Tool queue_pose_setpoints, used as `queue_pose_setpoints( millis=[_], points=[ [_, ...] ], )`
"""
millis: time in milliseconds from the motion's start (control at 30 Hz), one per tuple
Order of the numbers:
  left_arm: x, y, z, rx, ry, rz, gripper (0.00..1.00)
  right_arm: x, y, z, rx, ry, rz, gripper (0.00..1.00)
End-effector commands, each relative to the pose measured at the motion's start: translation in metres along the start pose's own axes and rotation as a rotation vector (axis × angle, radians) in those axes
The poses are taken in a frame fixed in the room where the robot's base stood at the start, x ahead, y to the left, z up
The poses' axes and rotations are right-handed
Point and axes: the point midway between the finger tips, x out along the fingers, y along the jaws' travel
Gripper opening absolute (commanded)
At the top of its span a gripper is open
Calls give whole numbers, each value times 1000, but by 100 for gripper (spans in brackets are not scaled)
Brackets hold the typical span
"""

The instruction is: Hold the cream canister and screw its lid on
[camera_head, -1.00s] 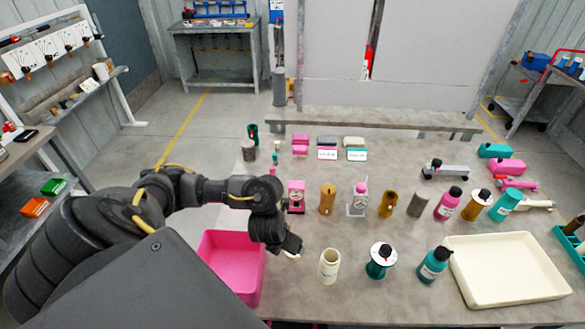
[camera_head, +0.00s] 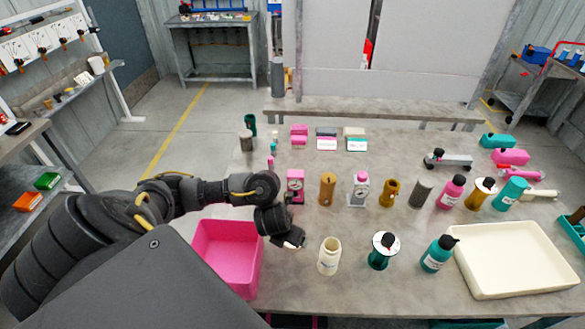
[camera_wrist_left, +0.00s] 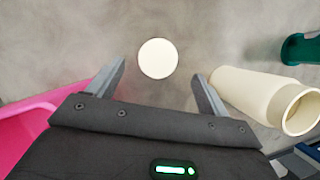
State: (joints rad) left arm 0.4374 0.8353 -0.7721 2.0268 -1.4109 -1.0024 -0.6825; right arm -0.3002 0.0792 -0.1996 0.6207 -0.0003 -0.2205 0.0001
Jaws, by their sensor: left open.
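The cream canister (camera_head: 329,258) stands upright on the table with its mouth open and uncovered. In the left wrist view it also shows (camera_wrist_left: 258,95) at the right, just outside the right finger. A round cream lid (camera_wrist_left: 158,58) lies flat on the table in the left wrist view, between and slightly beyond the fingertips. My left gripper (camera_wrist_left: 158,70) is open above the table, with its fingers on either side of the lid and apart from it. In the head view, my left gripper (camera_head: 291,240) is left of the canister and mostly hides the lid. My right gripper is not seen.
A pink bin (camera_head: 226,250) stands just left of my left gripper. A green canister (camera_head: 381,252) and a teal bottle (camera_head: 438,254) stand right of the cream canister, before a cream tray (camera_head: 515,258). Several bottles and cylinders line up behind.

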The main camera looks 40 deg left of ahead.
Motion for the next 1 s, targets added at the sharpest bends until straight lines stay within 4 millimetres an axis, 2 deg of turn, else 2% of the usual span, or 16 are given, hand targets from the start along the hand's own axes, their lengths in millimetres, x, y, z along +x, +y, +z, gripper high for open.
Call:
queue_pose_setpoints(
  millis=[100, 300, 733, 767, 1000],
  points=[
    [20, 2, -2, -5, 3, 2, 79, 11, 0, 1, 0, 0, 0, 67],
    [45, 3, 0, -2, 1, 1, 79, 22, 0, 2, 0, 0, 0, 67],
    [49, 3, 1, -1, -1, 0, 79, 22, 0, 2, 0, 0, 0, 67],
    [49, 3, 1, -1, -1, 0, 78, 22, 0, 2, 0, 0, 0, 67],
    [49, 3, 1, -1, -1, 0, 46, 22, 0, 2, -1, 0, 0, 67]
  ],
)
